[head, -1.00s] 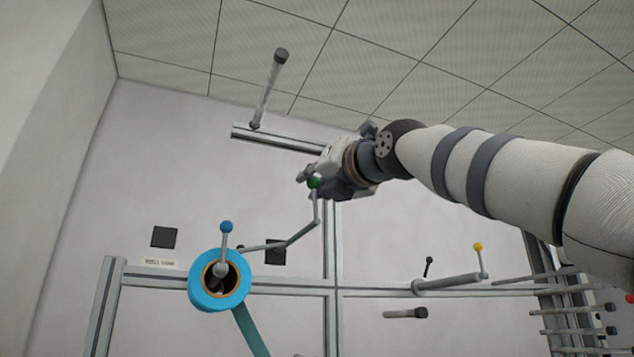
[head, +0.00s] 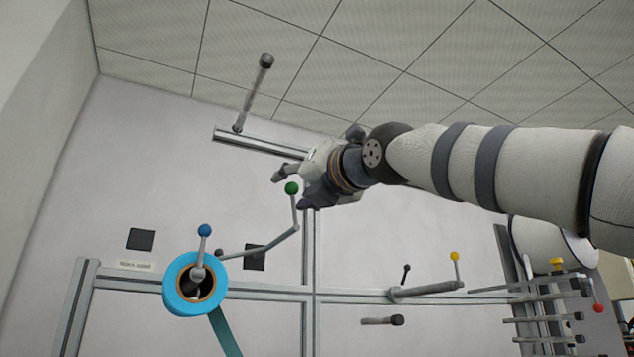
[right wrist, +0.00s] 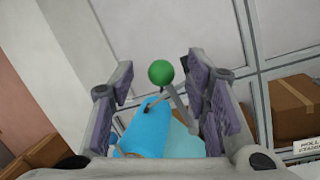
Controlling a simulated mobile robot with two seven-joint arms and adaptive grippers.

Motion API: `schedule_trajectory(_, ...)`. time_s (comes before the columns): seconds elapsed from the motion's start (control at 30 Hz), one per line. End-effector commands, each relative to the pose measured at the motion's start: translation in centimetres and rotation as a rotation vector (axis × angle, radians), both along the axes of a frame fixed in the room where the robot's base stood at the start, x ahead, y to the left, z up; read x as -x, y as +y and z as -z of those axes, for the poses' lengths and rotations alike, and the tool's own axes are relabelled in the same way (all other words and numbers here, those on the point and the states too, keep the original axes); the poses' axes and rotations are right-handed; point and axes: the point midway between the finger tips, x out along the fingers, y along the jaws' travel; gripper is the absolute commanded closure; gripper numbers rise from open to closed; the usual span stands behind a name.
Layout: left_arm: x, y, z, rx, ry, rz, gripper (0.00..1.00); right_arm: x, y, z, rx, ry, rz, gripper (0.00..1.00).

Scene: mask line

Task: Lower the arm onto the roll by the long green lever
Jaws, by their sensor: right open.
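The green knob (head: 292,188) tops the long lever (head: 295,212), whose bent arm (head: 262,246) runs down left toward the blue roll (head: 174,290). The arm's lower end is beside the roll's upper right; whether it touches cannot be told. My right gripper (head: 288,188) is open at the green knob. In the right wrist view the green knob (right wrist: 161,73) shows between the open fingers (right wrist: 164,95), with clear gaps on both sides, and the blue roll (right wrist: 145,118) lies beyond. My left gripper is out of view.
A blue-knobbed lever (head: 204,231) stands at the roll's front. A yellow-knobbed lever (head: 455,257) and a small black one (head: 406,268) are on the frame (head: 250,293) at right. Several rods (head: 545,320) stick out at far right. Boxes (right wrist: 290,105) show in the wrist view.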

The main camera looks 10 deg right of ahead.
Motion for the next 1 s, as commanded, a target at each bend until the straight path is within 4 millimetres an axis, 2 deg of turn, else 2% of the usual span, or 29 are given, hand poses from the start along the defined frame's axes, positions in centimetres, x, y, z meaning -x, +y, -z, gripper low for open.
schedule_trajectory(0.2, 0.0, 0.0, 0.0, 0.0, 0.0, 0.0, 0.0, 3.7, -1.9, 1.2, -0.001, 0.005, -0.006, 0.57)
schedule_trajectory(0.57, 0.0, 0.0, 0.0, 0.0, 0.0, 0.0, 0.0, 7.7, -3.8, 2.5, -0.003, 0.014, -0.01, 0.57)
schedule_trajectory(0.7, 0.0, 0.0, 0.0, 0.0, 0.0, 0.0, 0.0, 8.4, -4.1, 2.5, -0.003, 0.011, -0.008, 0.57)
schedule_trajectory(1.0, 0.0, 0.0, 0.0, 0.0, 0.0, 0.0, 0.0, 8.3, -4.1, 2.6, -0.002, 0.011, -0.007, 0.57)
